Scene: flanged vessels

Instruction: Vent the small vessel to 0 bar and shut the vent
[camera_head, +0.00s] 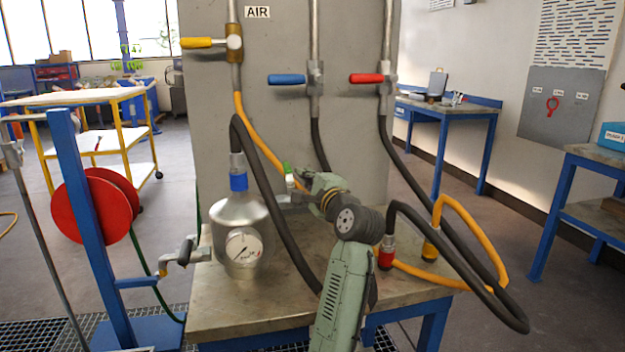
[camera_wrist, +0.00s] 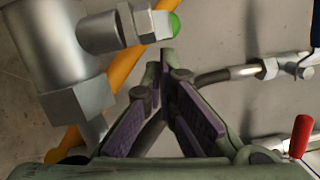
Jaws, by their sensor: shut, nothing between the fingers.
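The small vessel (camera_head: 240,218) is a rounded grey metal tank standing upright on the bench. A round white gauge (camera_head: 243,247) is on its front; its needle is too small to read. A blue collar (camera_head: 238,182) and black hose are at its top. A green-tipped fitting (camera_head: 288,172), apparently the vent, stands to the vessel's right. In the wrist view a grey metal fitting (camera_wrist: 75,45) has a side stem with a green tip (camera_wrist: 173,25). My gripper (camera_head: 303,180) is beside this fitting. In the wrist view its fingers (camera_wrist: 166,62) are shut and empty, just below the green tip.
The metal bench top (camera_head: 255,308) also carries red (camera_head: 386,255) and yellow (camera_head: 430,248) couplings. Black and orange hoses loop around my arm. Yellow (camera_head: 197,43), blue (camera_head: 286,80) and red (camera_head: 366,78) valve levers are on the panel behind. A crank valve (camera_head: 185,252) is left of the vessel.

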